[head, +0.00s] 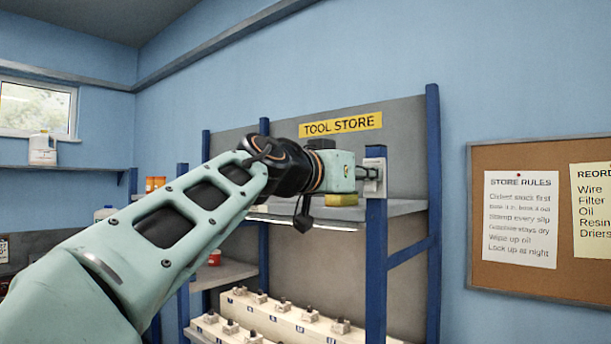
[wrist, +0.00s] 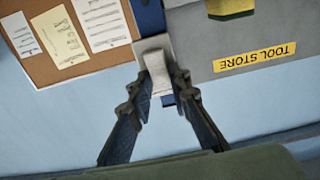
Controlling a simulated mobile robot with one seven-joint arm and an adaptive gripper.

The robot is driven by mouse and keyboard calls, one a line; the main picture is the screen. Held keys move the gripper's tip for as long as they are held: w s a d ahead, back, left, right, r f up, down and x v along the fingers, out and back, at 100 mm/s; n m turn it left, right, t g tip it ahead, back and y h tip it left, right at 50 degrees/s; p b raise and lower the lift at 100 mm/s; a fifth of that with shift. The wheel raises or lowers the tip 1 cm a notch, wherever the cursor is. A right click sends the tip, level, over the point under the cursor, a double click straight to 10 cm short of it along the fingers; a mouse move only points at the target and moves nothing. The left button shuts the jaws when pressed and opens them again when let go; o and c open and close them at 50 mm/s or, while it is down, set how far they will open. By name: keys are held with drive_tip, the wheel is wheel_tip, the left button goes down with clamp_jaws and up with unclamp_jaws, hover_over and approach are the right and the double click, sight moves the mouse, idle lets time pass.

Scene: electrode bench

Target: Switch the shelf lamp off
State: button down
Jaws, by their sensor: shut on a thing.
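The lamp switch (head: 376,180), a light grey box, sits on the front of a blue shelf post. My gripper (head: 369,173) reaches it from the left, and its fingers are shut on the switch. In the wrist view, which is upside down, the pale switch (wrist: 156,64) lies between the fingertips of my gripper (wrist: 165,82). The shelf lamp (head: 318,225) is a thin strip under the upper shelf, partly behind my arm. It looks bright white.
The blue shelf posts (head: 433,170) and upper shelf (head: 400,208) stand close around my gripper. A yellow block (head: 342,200) lies on that shelf. A cork board (head: 480,235) hangs at right, with bare wall between.

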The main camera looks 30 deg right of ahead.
drive_tip(key=shift+f+b, duration=0.2)
drive_tip(key=shift+b, duration=0.2)
drive_tip(key=h+b, duration=0.1)
drive_tip(key=b, duration=0.2)
drive_tip(key=shift+f, duration=0.25)
drive_tip(key=b, duration=0.3)
drive_tip(key=h+b, duration=0.1)
drive_tip(key=b, duration=0.2)
drive_tip(key=shift+s+f+t, duration=0.1)
drive_tip(key=shift+f+t, duration=0.15)
drive_tip(key=shift+t, duration=0.15)
drive_tip(key=shift+a+r+h+b, duration=0.1)
drive_tip(key=shift+h+b, duration=0.4)
drive_tip(key=shift+b, duration=0.6)
drive_tip(key=shift+r, duration=0.15)
drive_tip(key=c, duration=1.8)
unclamp_jaws()
